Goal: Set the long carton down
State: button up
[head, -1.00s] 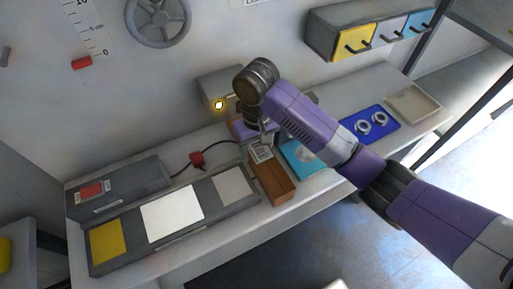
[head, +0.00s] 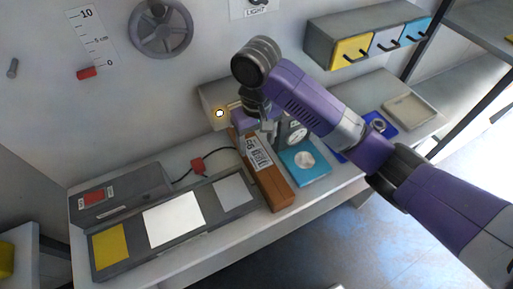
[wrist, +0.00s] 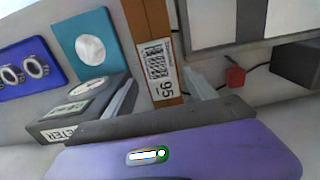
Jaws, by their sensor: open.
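The long carton (head: 277,189) is brown with a white barcode label. It lies on the bench, beside the right end of the grey panel strip. In the wrist view the carton (wrist: 157,18) runs up from between my fingers, its label reading 95 facing the camera. My gripper (head: 258,133) is open over the carton's far end. In the wrist view the open gripper (wrist: 160,95) has one finger on either side of the carton, with visible gaps. The carton's far end is partly hidden by my gripper.
A teal pad (head: 318,172) with a white disc and a dial device (head: 297,133) stand close to the carton's right. The grey strip (head: 160,251) is at the left. A grey box with a lit lamp (head: 220,113) is behind. A beige tray (head: 410,112) lies far right.

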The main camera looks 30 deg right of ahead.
aim_at(256, 154)
notch_tip(256, 154, up, 5)
jog(key=shift+f+p, duration=0.1)
jog(key=shift+p, duration=0.2)
jog(key=shift+a, duration=0.1)
